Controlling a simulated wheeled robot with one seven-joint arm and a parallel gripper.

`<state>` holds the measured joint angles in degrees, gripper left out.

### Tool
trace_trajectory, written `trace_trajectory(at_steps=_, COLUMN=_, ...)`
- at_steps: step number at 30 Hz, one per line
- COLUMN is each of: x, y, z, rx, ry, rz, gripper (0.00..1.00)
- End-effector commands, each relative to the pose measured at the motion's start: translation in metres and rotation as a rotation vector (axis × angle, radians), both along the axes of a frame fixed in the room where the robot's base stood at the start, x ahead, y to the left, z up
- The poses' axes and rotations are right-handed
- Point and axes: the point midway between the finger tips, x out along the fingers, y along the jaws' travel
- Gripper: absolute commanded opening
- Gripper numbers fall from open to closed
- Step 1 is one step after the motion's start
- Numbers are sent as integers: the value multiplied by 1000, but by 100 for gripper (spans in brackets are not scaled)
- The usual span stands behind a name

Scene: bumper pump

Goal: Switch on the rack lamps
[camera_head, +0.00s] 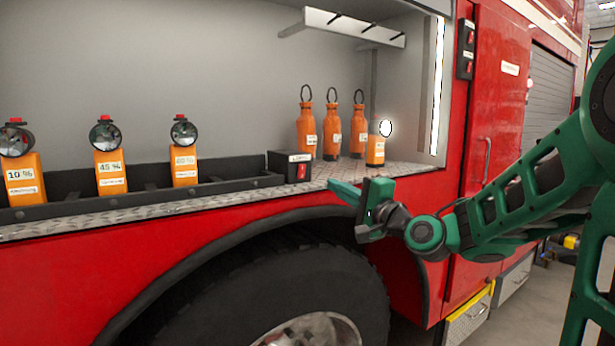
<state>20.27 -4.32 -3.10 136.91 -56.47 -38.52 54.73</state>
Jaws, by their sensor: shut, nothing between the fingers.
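Three orange lamps stand upright in a black rack (240,182) on the shelf: a left lamp (24,181) labelled 10 %, a middle lamp (111,174) with a label that looks like 45 %, and a right lamp (184,164) with a percent label too small to read surely. Each has a red piece on top and a round lens that looks dark. A fourth orange lamp (376,152) stands apart at the shelf's right end, its lens glowing white. My gripper (352,192) is shut and empty, in front of the shelf's edge, below and left of that lamp.
A black box with a red switch (300,171) sits at the rack's right end. Several orange bottles (307,128) with loop handles stand behind it. Two red switches (467,38) are on the red door post. A wheel (290,290) lies below the shelf edge.

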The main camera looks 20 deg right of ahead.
Motion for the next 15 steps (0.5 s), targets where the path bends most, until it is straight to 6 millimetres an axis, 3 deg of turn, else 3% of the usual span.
trace_trajectory(at_steps=15, x=88, y=30, z=14, rx=-1, ry=0, rz=3, gripper=0)
